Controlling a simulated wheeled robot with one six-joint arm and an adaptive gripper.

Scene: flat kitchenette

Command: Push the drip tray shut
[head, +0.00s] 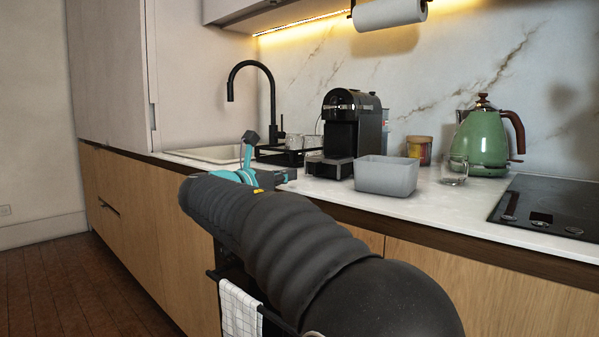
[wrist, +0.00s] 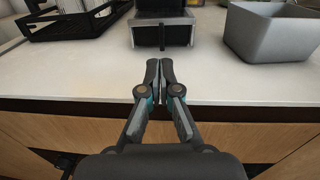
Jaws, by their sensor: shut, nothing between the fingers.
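The black coffee machine (head: 343,125) stands on the white counter against the marble wall. Its drip tray (head: 329,166) sticks out at the front of its base. In the wrist view the drip tray (wrist: 162,34) shows its clear-edged front at the top centre. My gripper (wrist: 160,66) is shut and empty, with its fingertips together just short of the tray front and apart from it, over the counter's front part. In the head view my arm hides part of the gripper, and its teal parts show left of the tray.
A grey bin (head: 386,176) stands close to the right of the machine; a black dish rack (wrist: 70,18) is to the left. A green kettle (head: 482,138) and a glass (head: 454,172) stand farther right. The counter (wrist: 70,72) before the tray is clear.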

